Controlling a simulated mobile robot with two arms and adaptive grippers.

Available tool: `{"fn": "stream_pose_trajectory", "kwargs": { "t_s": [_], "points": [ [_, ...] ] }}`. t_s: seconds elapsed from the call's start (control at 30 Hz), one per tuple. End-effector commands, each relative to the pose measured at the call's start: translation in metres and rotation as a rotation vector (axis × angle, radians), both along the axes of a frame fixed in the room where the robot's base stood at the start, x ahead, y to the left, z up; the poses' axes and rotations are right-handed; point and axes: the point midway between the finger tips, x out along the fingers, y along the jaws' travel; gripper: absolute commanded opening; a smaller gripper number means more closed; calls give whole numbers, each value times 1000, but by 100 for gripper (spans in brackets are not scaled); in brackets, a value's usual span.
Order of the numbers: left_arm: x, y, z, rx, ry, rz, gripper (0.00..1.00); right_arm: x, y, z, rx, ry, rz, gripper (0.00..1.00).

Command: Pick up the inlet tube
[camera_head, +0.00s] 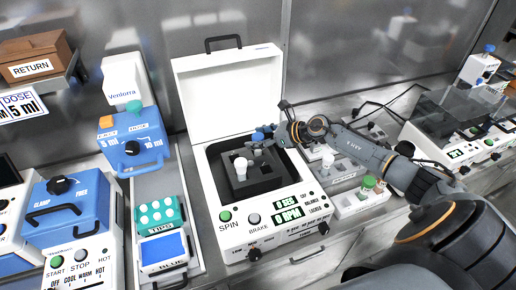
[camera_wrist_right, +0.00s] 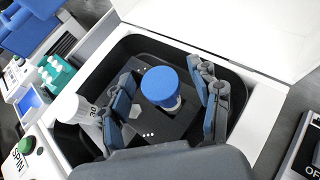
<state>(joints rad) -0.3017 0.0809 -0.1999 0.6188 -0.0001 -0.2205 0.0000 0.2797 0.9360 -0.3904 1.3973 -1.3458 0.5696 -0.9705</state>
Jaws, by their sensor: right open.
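A blue-capped tube (camera_wrist_right: 161,88) stands in the dark rotor block (camera_head: 262,181) inside the open centrifuge (camera_head: 207,199). In the right wrist view my right gripper (camera_wrist_right: 168,100) is open, with one finger on either side of the blue cap and gaps showing. In the head view the right gripper (camera_head: 264,138) is over the back of the centrifuge bowl. A white-capped tube (camera_head: 241,166) stands in the block to the left; it also shows in the right wrist view (camera_wrist_right: 97,108), outside the left finger. I cannot read which tube is the inlet tube. My left gripper is not in view.
The raised centrifuge lid (camera_head: 226,95) stands behind the bowl. A teal tip box (camera_head: 158,214) and a blue pipetting device (camera_head: 130,137) are at left.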

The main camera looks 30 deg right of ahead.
Motion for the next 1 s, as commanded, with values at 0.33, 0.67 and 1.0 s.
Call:
{"fn": "stream_pose_trajectory", "kwargs": {
  "t_s": [0.33, 0.67, 1.0],
  "points": [
    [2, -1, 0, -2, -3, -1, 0, 0, 0, 0, 1, -1, 0, 0],
    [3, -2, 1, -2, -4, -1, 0, 0, -2, 3, 0, -1, -1, 0],
    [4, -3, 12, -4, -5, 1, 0, 5, -15, 35, -2, -5, -6, 0]
  ]
}}
